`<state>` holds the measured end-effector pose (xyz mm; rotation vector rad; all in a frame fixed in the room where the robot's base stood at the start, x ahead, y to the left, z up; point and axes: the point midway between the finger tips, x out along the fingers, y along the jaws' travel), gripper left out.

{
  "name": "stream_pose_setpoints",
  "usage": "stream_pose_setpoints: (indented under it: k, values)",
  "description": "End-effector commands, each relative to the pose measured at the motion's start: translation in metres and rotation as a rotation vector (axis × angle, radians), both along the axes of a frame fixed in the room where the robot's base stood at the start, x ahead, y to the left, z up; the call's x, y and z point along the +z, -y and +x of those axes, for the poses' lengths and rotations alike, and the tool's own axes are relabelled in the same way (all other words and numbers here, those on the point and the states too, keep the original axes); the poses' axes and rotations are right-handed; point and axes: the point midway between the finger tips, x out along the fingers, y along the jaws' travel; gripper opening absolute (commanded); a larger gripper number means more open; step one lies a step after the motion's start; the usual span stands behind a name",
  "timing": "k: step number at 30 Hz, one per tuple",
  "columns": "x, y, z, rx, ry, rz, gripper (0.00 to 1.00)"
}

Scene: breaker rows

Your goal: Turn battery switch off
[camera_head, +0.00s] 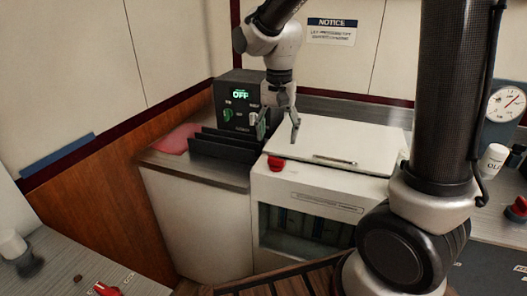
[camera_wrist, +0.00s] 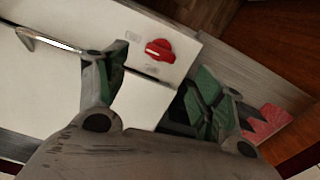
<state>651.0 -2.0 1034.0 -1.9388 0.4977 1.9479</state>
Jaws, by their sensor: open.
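A red rotary knob (camera_head: 276,163) sits on the front left of the white cabinet; it also shows in the wrist view (camera_wrist: 160,50), beyond the gap between my fingers. A black box (camera_head: 238,104) with a lit "OFF" display and small knobs stands behind it to the left. No battery switch label is readable, so I cannot tell which control bears that name. My gripper (camera_head: 280,127) is open and empty, pointing down above the cabinet's back left, beside the black box. In the wrist view its fingers (camera_wrist: 155,85) are spread apart, not touching the red knob.
The white cabinet lid (camera_head: 350,143) has a metal handle. Black upright dividers (camera_head: 225,145) and a pink-red item (camera_head: 177,138) lie left of the cabinet. More red controls show at the right edge (camera_head: 518,207) and bottom left (camera_head: 107,289). A gauge (camera_head: 506,104) stands at right.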

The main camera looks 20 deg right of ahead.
Motion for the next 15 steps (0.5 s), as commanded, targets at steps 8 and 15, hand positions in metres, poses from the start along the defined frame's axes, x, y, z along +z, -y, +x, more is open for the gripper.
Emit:
stream_pose_setpoints:
  k: [8, 15]
  values:
    - [-0.005, 0.000, 0.001, -0.129, 0.003, 0.001, 0.68]
    - [-0.042, 0.000, 0.000, -0.132, 0.000, -0.001, 0.68]
